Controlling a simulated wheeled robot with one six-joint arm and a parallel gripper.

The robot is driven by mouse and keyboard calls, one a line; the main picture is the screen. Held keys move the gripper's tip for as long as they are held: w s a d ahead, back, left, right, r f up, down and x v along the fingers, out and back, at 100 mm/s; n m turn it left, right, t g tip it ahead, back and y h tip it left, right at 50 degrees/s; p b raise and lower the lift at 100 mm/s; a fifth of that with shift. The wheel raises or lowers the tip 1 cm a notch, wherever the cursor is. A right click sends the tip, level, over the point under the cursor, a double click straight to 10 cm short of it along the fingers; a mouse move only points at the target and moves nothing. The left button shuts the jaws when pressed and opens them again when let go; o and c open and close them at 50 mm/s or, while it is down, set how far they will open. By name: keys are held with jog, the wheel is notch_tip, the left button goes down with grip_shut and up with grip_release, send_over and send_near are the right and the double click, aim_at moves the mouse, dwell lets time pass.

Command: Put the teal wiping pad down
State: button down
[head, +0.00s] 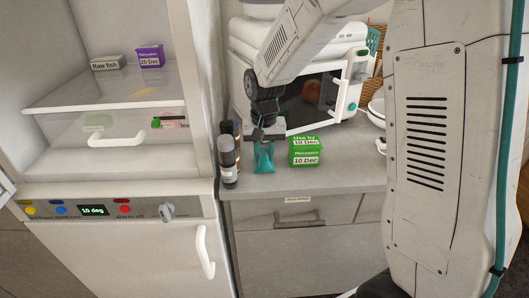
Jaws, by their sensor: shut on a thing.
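The teal wiping pad (264,160) is in the head view, just above or on the grey worktop, in front of the microwave. My gripper (265,140) points down and is shut on the upper part of the pad. The pad hangs below the fingers. I cannot tell whether its lower edge touches the worktop.
Two dark bottles with pale labels, the nearer one (228,162) at the worktop edge, stand left of the pad. A green box (305,151) stands close on its right. The microwave (318,97) is behind. An open fridge (110,130) is at left. Bare worktop (340,170) lies to the right.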

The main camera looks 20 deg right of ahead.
aim_at(264, 152)
jog(key=shift+f, duration=0.1)
jog(key=c, duration=1.2)
grip_release()
notch_tip(264, 152, up, 12)
jog(key=s+d+r+n, duration=0.1)
jog(key=s, duration=0.9)
jog(key=s+d+r+n, duration=0.1)
jog(key=s, duration=0.9)
jog(key=s+d+r+n+t, duration=0.1)
jog(key=s, duration=0.9)
jog(key=shift+s+d+r+n, duration=0.1)
jog(key=shift+r+n, duration=0.05)
jog(key=shift+n, duration=0.15)
